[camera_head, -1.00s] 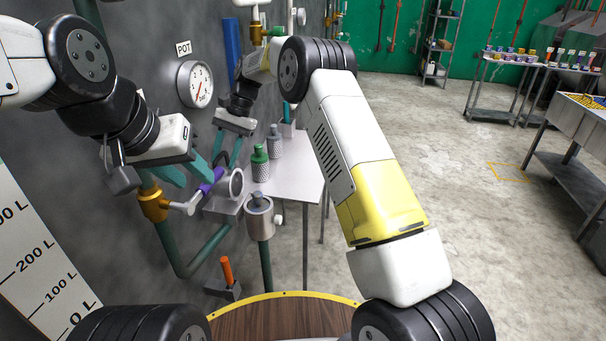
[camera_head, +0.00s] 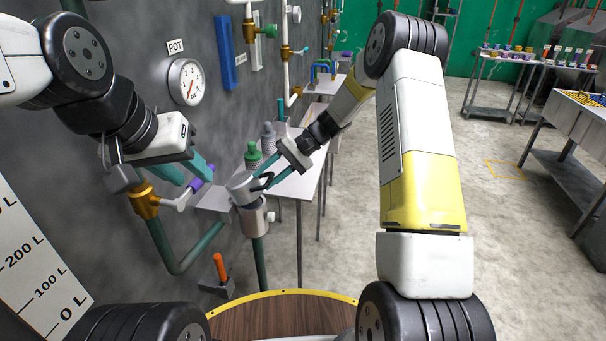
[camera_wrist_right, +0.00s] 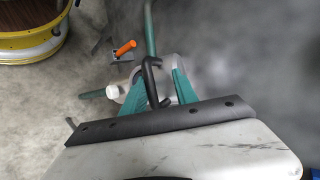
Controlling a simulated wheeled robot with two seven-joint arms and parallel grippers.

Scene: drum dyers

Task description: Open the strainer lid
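The strainer (camera_head: 256,222) is a grey metal cylinder on a green pipe. Its round grey lid (camera_head: 242,185) is at its top left, over the mouth and looking tilted; whether it is seated cannot be told. A black hooked handle (camera_head: 265,181) sticks out from the lid. My right gripper (camera_head: 269,180) reaches down to this handle. In the right wrist view, its teal fingers (camera_wrist_right: 158,85) stand apart on either side of the black handle (camera_wrist_right: 151,75). My left gripper (camera_head: 192,174) is at the wall, fingers apart near a purple valve lever (camera_head: 203,187).
A brass valve (camera_head: 145,200) and a pressure gauge (camera_head: 187,82) are on the wall at left. A table with a green-topped canister (camera_head: 253,155) stands behind the strainer. An orange-handled lever (camera_head: 220,267) is in front.

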